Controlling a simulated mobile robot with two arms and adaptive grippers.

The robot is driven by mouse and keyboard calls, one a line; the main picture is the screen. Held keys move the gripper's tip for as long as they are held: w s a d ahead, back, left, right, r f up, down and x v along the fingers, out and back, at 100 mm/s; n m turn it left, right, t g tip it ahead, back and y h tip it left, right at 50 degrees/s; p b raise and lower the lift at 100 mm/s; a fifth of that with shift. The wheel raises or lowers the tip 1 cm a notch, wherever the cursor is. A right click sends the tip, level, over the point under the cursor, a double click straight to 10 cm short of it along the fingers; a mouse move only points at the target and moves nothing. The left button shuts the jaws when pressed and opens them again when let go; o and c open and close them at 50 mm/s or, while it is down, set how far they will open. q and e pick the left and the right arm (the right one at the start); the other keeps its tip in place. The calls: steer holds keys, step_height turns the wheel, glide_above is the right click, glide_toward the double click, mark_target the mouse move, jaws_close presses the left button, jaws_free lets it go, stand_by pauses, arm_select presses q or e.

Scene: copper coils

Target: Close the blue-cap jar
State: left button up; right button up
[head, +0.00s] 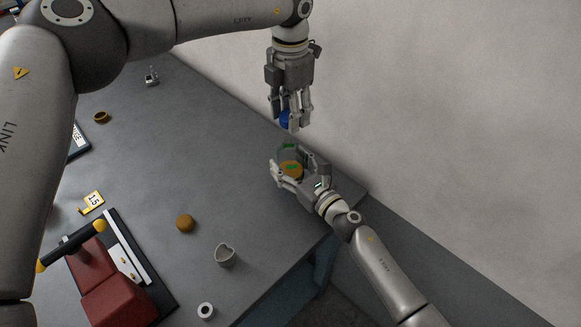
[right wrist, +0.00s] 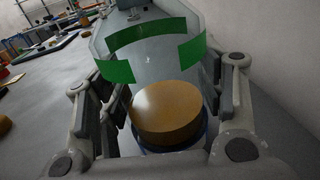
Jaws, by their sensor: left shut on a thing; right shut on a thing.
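The blue cap (head: 286,119) is held between the fingers of my left gripper (head: 289,122), which points down above the jar. The jar (head: 289,154) is clear with green patches, and a copper-orange disc (head: 291,168) shows inside it. My right gripper (head: 300,170) is shut around the jar from the right. In the right wrist view the jar (right wrist: 150,60) stands between the fingers, with the orange disc (right wrist: 167,112) low down and a dark blue edge under it. The cap is apart from the jar. Whether the jar touches the table cannot be told.
A pale wall (head: 450,120) stands behind the table's right edge.

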mark_target(291, 144)
arm_select(q)
steer(key=shift+f, duration=2.5)
arm_select(e)
steer(key=shift+c, duration=0.4)
arm_select(q)
steer(key=shift+f, duration=0.1)
steer(key=shift+f, duration=0.8)
steer(key=shift+f, duration=0.55)
